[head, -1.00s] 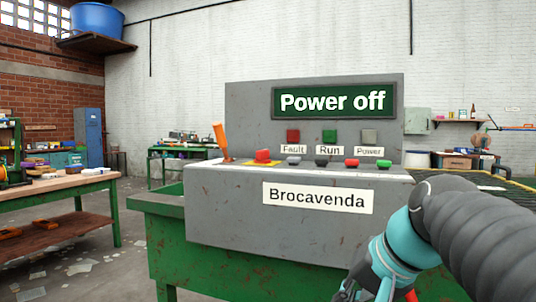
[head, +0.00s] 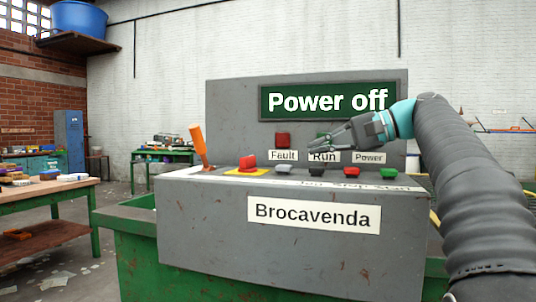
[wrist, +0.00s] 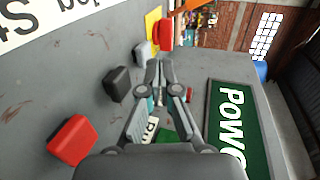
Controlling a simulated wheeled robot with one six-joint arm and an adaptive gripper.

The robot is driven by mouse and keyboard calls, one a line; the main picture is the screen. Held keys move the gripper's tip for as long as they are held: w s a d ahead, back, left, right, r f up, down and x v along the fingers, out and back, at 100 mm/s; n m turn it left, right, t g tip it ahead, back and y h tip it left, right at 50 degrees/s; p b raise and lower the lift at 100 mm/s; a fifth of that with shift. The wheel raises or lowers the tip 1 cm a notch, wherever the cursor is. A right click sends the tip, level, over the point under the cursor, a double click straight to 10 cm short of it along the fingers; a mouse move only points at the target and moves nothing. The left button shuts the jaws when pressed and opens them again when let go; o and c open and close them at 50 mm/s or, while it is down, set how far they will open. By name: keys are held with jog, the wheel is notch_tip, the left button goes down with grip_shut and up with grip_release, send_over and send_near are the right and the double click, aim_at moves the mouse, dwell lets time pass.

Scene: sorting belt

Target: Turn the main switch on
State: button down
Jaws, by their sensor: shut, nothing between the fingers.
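The grey control console carries a display (head: 330,101) that reads "Power off". An orange lever (head: 200,147) stands at the left end of its top ledge, leaning slightly to the left; in the wrist view part of an orange bar (wrist: 188,6) shows at the top edge. My gripper (head: 316,146) is shut and empty, to the right of the lever and apart from it, over the ledge in front of the Run and Fault lamps. It also shows in the wrist view (wrist: 160,76), with its fingertips pointing towards the buttons and the lever end.
A red button (head: 248,162) on a yellow plate sits beside the lever. Grey, black, red (head: 354,171) and green (head: 388,174) buttons follow to the right. A workbench (head: 45,193) stands at the left. The space above the ledge between gripper and lever is clear.

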jog(key=b, duration=0.1)
send_near(248, 161)
jog(key=x, duration=0.5)
jog(key=shift+a+f, duration=0.15)
jog(key=shift+f, duration=0.15)
jog(key=shift+w+a, duration=0.3)
jog(key=shift+a, duration=0.35)
